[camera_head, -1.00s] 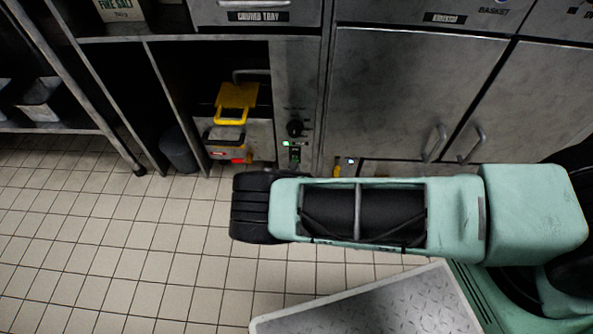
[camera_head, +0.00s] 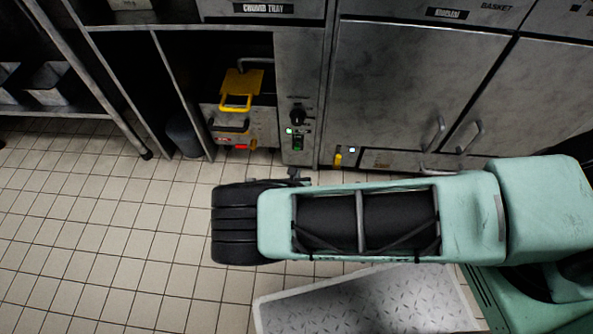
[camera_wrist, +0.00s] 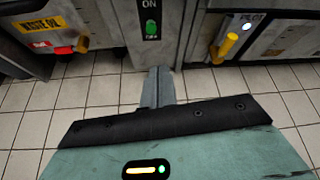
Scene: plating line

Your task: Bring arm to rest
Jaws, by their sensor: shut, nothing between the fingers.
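My arm (camera_head: 370,222) stretches across the lower part of the head view, pale green with a black ribbed joint at its left end. A small dark part shows just past that joint, and I cannot tell if it is my gripper. In the wrist view my gripper (camera_wrist: 158,88) shows as two grey fingers pressed together beyond the black-edged green housing. It is shut and empty. It points at the floor by the cabinet foot, below the green ON switch (camera_wrist: 151,30), and appears apart from the cabinet.
Steel cabinets (camera_head: 410,90) with door handles (camera_head: 434,138) line the back. A bay holds a yellow-handled unit (camera_head: 238,103). A yellow lever (camera_wrist: 229,45) sits right of the switch. A bin (camera_head: 184,138) and rack (camera_head: 95,80) stand left. Tiled floor (camera_head: 100,220) is clear at left.

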